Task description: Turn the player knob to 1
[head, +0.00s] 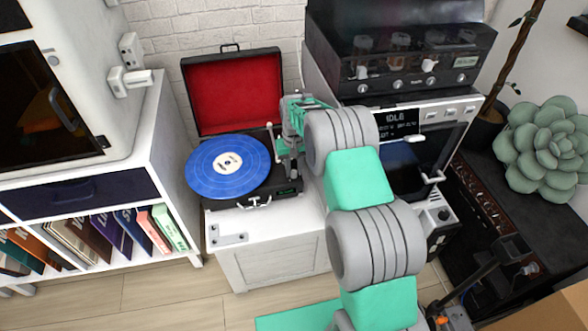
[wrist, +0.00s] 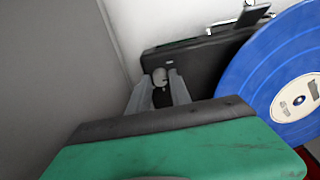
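The record player (head: 235,203) stands on a white cabinet, with its red-lined lid raised and a blue record (head: 228,166) on its deck. My gripper (head: 288,157) is at the right side of the player, by the tonearm. In the wrist view, the player's dark body (wrist: 195,62) is ahead of my gripper (wrist: 160,82). Its two grey fingers stand apart on either side of a small pale, rounded piece (wrist: 160,76), which looks like a knob. Whether they touch it is unclear. My arm and gripper hide part of the player's right side in the head view, and no knob markings are readable.
The white cabinet (head: 262,250) has some bare top in front of the player. A black machine with several knobs (head: 405,65) and a screen reading IDLE (head: 398,124) stand at right. A shelf of books (head: 100,235) is at left. A plant (head: 545,148) is far right.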

